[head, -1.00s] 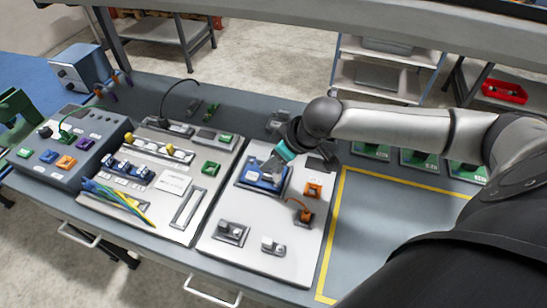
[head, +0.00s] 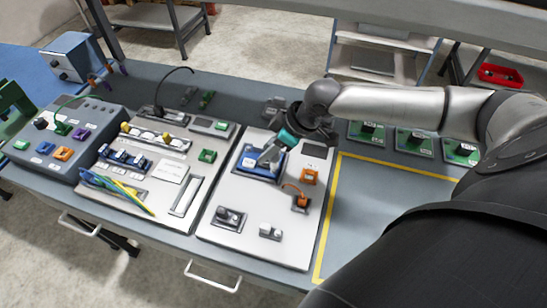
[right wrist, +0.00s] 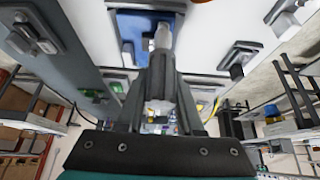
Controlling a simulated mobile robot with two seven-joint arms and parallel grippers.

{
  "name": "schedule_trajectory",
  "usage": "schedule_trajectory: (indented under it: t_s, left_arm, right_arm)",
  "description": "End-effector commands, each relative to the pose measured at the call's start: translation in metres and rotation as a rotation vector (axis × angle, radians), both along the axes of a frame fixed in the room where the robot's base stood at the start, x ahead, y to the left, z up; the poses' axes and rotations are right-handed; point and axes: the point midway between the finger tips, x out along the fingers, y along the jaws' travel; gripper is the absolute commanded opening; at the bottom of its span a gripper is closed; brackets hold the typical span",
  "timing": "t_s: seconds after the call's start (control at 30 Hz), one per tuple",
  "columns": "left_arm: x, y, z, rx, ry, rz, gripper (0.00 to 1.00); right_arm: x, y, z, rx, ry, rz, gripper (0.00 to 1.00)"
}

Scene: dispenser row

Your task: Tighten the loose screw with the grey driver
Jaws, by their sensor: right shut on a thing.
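My right gripper (head: 270,153) points down over a blue block (head: 251,170) on the light panel and is shut on the grey driver. In the right wrist view the driver (right wrist: 161,82) is a dark grey handle with a lighter tip between the fingers (right wrist: 160,100). Its tip reaches to the blue block, which also shows there (right wrist: 134,32). The loose screw is hidden behind the driver and gripper, so I cannot tell whether the tip sits in it. My left gripper is not in view.
The panel (head: 225,248) also holds an orange connector (head: 309,177), an orange-cabled socket (head: 299,203) and grey fixtures. A yellow-outlined area (head: 365,220) to the right is bare. Green boards (head: 413,143) stand behind it. Another panel with coloured wires (head: 115,190) lies left.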

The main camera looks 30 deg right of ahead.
Motion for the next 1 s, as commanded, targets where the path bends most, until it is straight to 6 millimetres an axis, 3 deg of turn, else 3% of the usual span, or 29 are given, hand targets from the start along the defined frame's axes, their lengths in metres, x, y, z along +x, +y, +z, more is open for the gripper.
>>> schedule_trajectory:
  t_s: [0.27, 1.0]
  left_arm:
    - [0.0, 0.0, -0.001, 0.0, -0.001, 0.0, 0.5]
    - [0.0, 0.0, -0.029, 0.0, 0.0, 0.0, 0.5]
  right_arm:
    - [-0.001, 0.001, 0.0, 0.002, -0.002, 0.186, 0.0]
    - [-0.008, 0.007, -0.001, 0.004, -0.002, 0.77, 0.0]
